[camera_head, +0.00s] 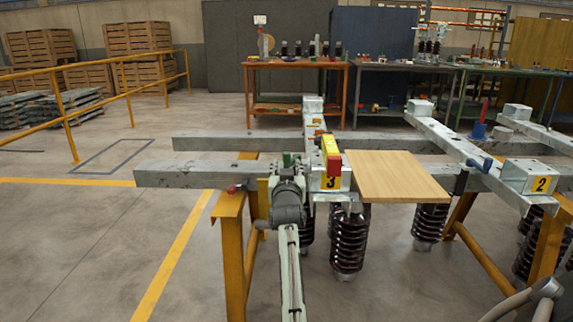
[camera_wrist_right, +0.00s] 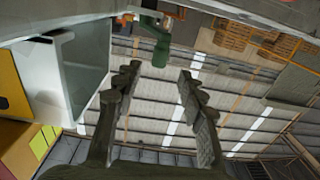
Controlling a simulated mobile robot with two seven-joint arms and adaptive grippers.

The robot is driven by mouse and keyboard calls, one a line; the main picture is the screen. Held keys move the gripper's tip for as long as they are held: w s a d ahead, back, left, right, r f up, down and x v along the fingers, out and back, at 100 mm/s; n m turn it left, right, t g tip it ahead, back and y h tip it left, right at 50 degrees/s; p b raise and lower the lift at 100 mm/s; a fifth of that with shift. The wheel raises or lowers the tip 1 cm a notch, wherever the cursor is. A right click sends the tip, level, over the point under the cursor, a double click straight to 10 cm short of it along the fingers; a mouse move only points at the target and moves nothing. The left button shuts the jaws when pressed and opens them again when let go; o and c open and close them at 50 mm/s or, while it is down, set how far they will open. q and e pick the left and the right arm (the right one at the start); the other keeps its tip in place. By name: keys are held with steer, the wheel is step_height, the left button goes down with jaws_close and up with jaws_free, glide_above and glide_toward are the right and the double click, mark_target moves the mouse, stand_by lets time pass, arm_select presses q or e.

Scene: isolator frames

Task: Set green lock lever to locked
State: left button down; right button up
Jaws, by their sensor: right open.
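The green lock lever (camera_head: 287,159) shows only in small part in the head view, beside the frame marked 3, just beyond my right gripper (camera_head: 288,170). In the right wrist view the green lever (camera_wrist_right: 155,42) hangs from a grey metal part, past the fingertips and roughly in line with the gap between them. My right gripper (camera_wrist_right: 156,85) is open, and its fingers are empty and apart from the lever. Whether the lever stands locked cannot be told. My left gripper is not in view.
A red and yellow handle (camera_head: 331,152) stands just right of the gripper, above the number 3 plate (camera_head: 331,183). A wooden board (camera_head: 390,176) lies to its right. Steel beams (camera_head: 205,174) rest on yellow trestles (camera_head: 231,245). Dark ribbed insulators (camera_head: 349,243) hang below.

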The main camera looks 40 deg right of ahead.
steer(key=shift+c, duration=0.2)
